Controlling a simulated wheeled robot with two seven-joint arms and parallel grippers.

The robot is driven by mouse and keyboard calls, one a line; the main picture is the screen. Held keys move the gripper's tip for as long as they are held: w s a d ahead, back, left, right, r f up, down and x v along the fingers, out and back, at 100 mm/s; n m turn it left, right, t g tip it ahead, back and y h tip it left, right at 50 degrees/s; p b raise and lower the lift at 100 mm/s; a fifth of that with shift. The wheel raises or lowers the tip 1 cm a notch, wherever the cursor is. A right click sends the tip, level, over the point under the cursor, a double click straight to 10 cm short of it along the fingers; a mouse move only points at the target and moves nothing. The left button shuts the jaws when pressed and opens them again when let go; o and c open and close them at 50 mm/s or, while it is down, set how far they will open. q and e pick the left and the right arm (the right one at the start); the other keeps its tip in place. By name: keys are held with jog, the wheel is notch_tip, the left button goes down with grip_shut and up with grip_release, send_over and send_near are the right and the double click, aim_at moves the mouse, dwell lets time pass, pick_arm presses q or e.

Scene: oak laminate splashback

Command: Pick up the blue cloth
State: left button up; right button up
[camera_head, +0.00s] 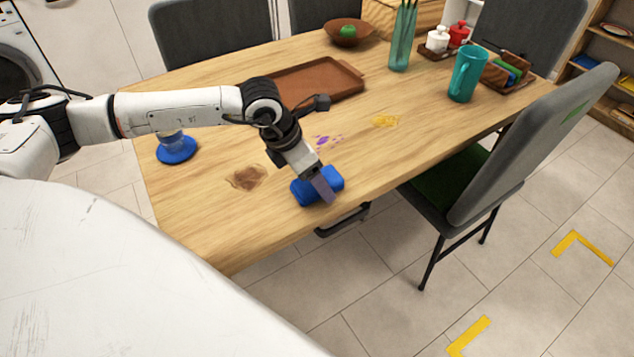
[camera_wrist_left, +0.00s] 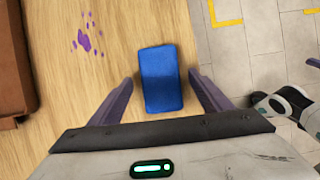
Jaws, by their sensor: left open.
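The blue cloth (camera_head: 303,193) lies as a folded block on the wooden table, near its front edge. In the left wrist view the blue cloth (camera_wrist_left: 161,78) sits between the two purple fingers. My left gripper (camera_head: 324,190) is open above it and hides part of it in the head view. In the left wrist view the fingers of my left gripper (camera_wrist_left: 160,95) stand on either side of the cloth, with a gap visible at both sides.
The wooden table (camera_head: 215,205) has brown, purple and yellow stains near the cloth. A brown tray (camera_head: 335,82) lies behind my arm. A blue-based object (camera_head: 176,151) stands at left. A teal pitcher (camera_head: 467,75) and a grey chair (camera_head: 520,140) are at right.

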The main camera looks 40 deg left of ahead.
pick_arm(q)
jog(key=c, duration=1.1)
notch_tip(320, 180, up, 10)
jog(key=shift+r, duration=0.1)
jog(key=shift+c, duration=0.2)
jog(key=o, duration=0.5)
jog(key=c, duration=0.4)
jog(key=shift+d, duration=0.1)
